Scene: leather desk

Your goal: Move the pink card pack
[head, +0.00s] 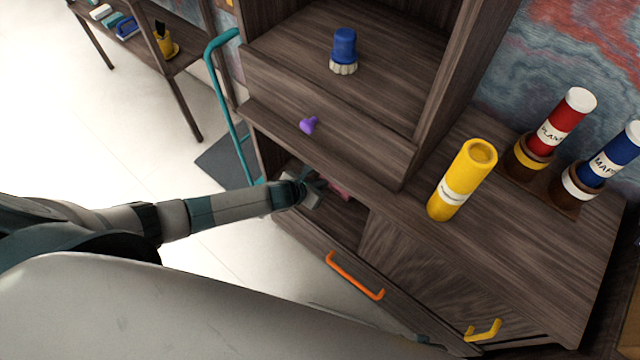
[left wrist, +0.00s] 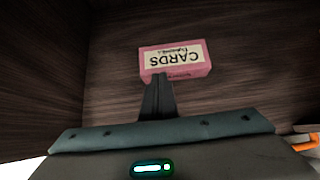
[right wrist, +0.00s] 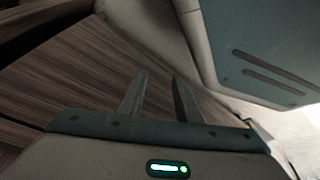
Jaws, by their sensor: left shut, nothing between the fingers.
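The pink card pack (left wrist: 176,60) lies inside a dark wooden compartment, its "CARDS" label upside down in the left wrist view. In the head view only a bit of pink (head: 339,191) shows beside my gripper. My left gripper (left wrist: 158,82) is shut and empty, its fingertips just in front of the pack's near edge; I cannot tell if they touch it. In the head view my left gripper (head: 312,190) reaches into the open compartment under the purple-knobbed drawer. My right gripper (right wrist: 160,92) is open and empty near a wooden surface; it is not seen in the head view.
The cabinet has an orange handle (head: 355,276) and a yellow handle (head: 484,330) below. A yellow tube (head: 461,180) stands on the top, with red (head: 562,120) and blue (head: 610,155) tubes behind. A blue brush (head: 344,50) stands on the shelf above.

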